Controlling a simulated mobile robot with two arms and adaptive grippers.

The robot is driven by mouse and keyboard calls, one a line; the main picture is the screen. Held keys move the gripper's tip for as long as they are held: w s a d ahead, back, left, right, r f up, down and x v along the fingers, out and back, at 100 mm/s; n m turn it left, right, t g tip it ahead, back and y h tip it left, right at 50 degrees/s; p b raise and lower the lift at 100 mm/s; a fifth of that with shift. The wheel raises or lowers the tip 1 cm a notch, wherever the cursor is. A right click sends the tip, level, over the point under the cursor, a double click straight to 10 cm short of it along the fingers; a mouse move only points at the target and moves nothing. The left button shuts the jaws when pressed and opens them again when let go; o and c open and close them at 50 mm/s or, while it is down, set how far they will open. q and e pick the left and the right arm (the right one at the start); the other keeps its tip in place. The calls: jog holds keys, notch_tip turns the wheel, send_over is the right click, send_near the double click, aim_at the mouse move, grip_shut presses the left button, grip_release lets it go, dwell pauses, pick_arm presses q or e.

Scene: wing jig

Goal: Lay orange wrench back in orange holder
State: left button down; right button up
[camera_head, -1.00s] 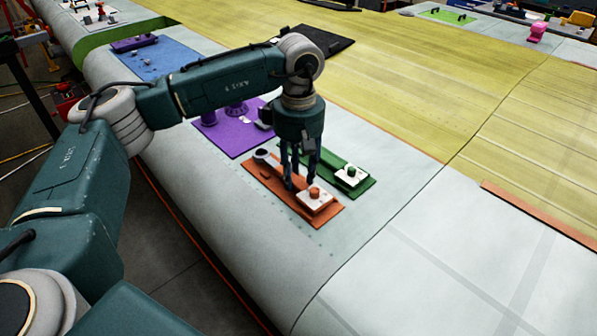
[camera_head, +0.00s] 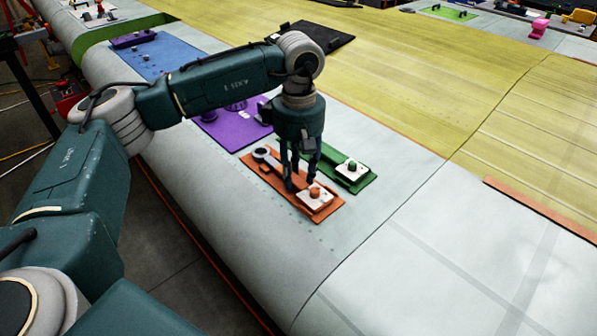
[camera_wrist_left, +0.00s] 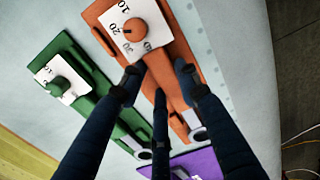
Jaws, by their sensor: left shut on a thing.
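The orange holder (camera_head: 328,212) is an orange board on the wing surface, with a white dial plate and an orange knob (camera_head: 314,192) at its near end. My left gripper (camera_head: 301,184) points down over the middle of the board, its fingers shut on the wrench. The grey ring end of the wrench (camera_head: 262,154) shows at the board's far end. In the left wrist view the wrench (camera_wrist_left: 197,134) lies along the orange holder (camera_wrist_left: 176,80), beyond the fingers (camera_wrist_left: 158,85). The fingers hide its middle, and I cannot tell whether it touches the board. My right gripper is out of view.
A green holder (camera_head: 366,185) with its own dial lies close beside the orange one. A purple board (camera_head: 235,140) and a blue board (camera_head: 170,58) lie farther back. The pale wing surface to the near right is clear.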

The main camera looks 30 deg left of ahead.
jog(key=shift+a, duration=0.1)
pick_arm(q)
jog(key=c, duration=1.2)
grip_release()
jog(key=shift+o, duration=0.2)
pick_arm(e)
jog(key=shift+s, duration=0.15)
pick_arm(q)
notch_tip(320, 180, up, 12)
jog(key=shift+r, duration=0.1)
